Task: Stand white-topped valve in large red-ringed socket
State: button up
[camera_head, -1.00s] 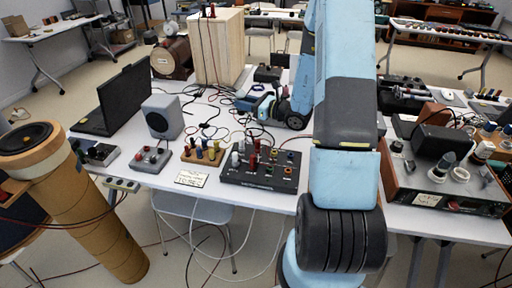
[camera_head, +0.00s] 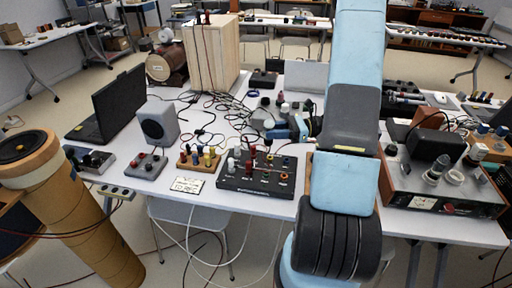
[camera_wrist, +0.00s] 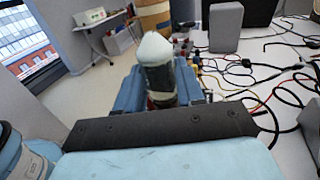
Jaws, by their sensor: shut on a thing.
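The white-topped valve (camera_wrist: 157,75) has a pale domed top and a dark body. In the wrist view it stands upright between the blue fingers of my gripper (camera_wrist: 158,96), which is shut on it. In the head view my gripper (camera_head: 283,122) is above the table, behind the black socket board (camera_head: 240,184), and the white top (camera_head: 285,108) shows small there. The board carries several plugs and ringed sockets. A reddish-orange ringed socket (camera_head: 283,178) is near its right front; I cannot tell whether it is the large one. The valve's lower end is hidden by my gripper.
A grey speaker (camera_head: 158,124), a laptop (camera_head: 119,103) and loose cables lie left of my gripper. A plug rack (camera_head: 199,159) is left of the board. An amplifier with pale-topped valves (camera_head: 440,190) stands at right. A tall cardboard tube (camera_head: 95,235) is front left.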

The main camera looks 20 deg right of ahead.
jog(key=w+f, duration=0.3)
jog(key=w, duration=0.1)
jog(key=w+d+f, duration=0.1)
jog(key=w+f, duration=0.2)
jog(key=w, duration=0.1)
jog(key=w+f, duration=0.3)
jog(key=w, duration=0.2)
jog(key=shift+d+f, duration=0.15)
jog(key=shift+f, duration=0.05)
jog(key=shift+w+f, duration=0.15)
jog(key=shift+f, duration=1.5)
jog(key=shift+f, duration=0.1)
jog(key=o, duration=1)
jog(key=shift+o, duration=0.2)
jog(key=shift+d, duration=0.1)
